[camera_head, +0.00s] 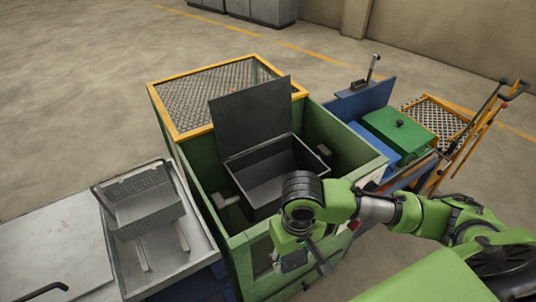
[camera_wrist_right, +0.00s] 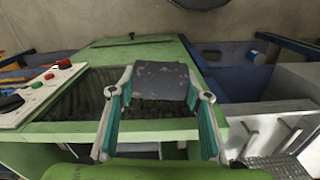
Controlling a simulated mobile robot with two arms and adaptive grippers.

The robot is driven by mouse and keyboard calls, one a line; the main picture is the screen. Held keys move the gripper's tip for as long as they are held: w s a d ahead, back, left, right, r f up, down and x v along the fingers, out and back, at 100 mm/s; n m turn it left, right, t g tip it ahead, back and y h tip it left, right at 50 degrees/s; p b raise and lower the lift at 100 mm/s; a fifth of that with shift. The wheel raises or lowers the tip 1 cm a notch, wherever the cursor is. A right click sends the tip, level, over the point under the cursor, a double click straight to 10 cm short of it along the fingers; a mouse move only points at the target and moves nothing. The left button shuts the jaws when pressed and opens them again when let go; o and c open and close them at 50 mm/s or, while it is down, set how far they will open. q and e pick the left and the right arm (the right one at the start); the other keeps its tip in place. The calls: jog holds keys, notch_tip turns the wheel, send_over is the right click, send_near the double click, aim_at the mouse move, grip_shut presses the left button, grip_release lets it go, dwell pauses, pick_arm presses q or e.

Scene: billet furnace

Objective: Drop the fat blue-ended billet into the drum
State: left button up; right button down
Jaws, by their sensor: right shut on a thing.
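My right gripper (camera_head: 290,256) is over the near side of the green housing in the head view, pointing down. In the right wrist view its teal-padded fingers (camera_wrist_right: 162,108) are shut on a dark grey, speckled block (camera_wrist_right: 160,80); no blue end shows on it, so I cannot tell for sure that it is the fat billet. An open dark box (camera_head: 268,188) with its lid (camera_head: 250,118) raised sits inside the green housing (camera_head: 193,180); it may be the drum. The gripper is nearer than the box and not over its middle. My left gripper is not in view.
A grey tray (camera_head: 200,240) with a perforated basket (camera_head: 145,205) stands left of the housing. An orange-framed mesh (camera_head: 215,88) lies behind it. A green-lidded blue unit (camera_head: 400,130) and an orange trolley (camera_head: 465,140) stand to the right. Buttons (camera_wrist_right: 49,76) show in the wrist view.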

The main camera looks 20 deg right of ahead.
jog(key=shift+w+r+p, duration=0.1)
jog(key=shift+r+p, duration=1.2)
jog(key=shift+r, duration=0.55)
jog(key=w+d+r+n, duration=0.5)
jog(key=w+n, duration=0.1)
jog(key=w, duration=0.6)
jog(key=w+d+r+n, duration=0.5)
jog(key=w+n, duration=0.1)
jog(key=w, duration=0.6)
jog(key=w+d+r+n, duration=0.5)
jog(key=w+n, duration=0.1)
jog(key=w, duration=0.6)
jog(key=shift+w, duration=0.15)
